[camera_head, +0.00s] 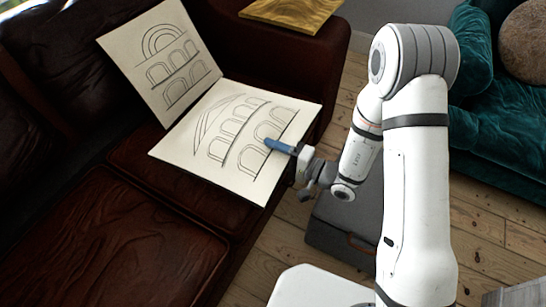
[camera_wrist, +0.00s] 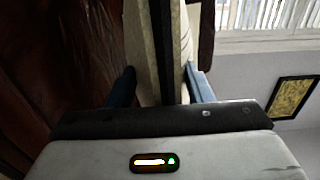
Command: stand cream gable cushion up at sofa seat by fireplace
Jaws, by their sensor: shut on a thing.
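The cream cushion with arches under a sloping gable-like outline (camera_head: 225,130) is tilted over the brown leather sofa seat (camera_head: 110,245). My gripper (camera_head: 272,145) is shut on its right edge, one blue finger lying over the drawn face. In the wrist view, my gripper (camera_wrist: 160,72) has the cushion's cream edge (camera_wrist: 140,45) between its fingers. I cannot tell whether its lower edge touches the seat. A second cream cushion with a round-arch drawing (camera_head: 165,62) leans on the sofa back, partly behind the held one. No fireplace is visible.
A gold cushion or panel (camera_head: 290,12) lies at the sofa's far end. A grey box (camera_head: 345,235) stands on the floorboards beside the sofa. A teal sofa (camera_head: 490,125) with a brown round cushion (camera_head: 525,40) is at the right. The near seat is clear.

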